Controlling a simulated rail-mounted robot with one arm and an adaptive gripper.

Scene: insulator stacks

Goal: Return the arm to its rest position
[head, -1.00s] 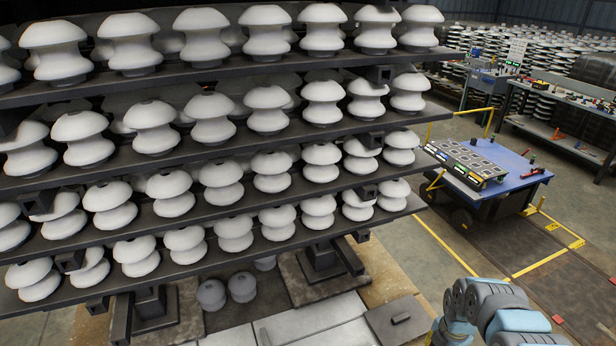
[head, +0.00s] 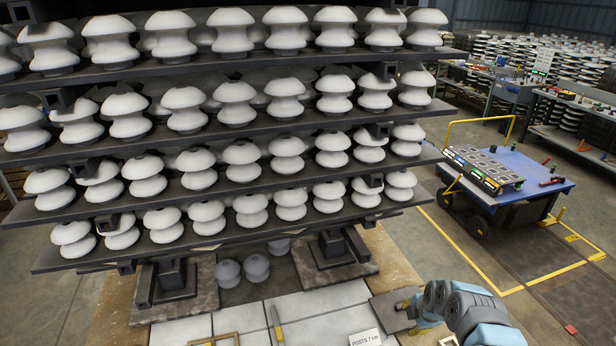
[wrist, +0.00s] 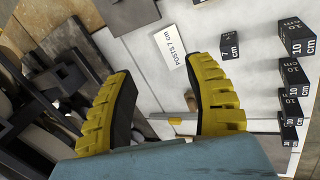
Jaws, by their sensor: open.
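My gripper (wrist: 163,70) is open, with its two yellow ridged fingers spread wide in the wrist view. Nothing is held between them. They hang over a pale surface with a white card reading "POSTS 7 cm" (wrist: 170,47). In the head view my blue and grey arm comes in at the bottom right, in front of the insulator rack (head: 240,153). Only a little yellow of my gripper (head: 404,304) shows there, over a grey plate; the fingertips are not clear.
Black blocks marked 7 cm (wrist: 230,47) and 10 cm (wrist: 298,38) stand at right in the wrist view. A yellow-handled tool (head: 276,325) lies on the pale slabs. The rack's lower shelf end is left of my arm. A blue cart (head: 540,188) stands at right.

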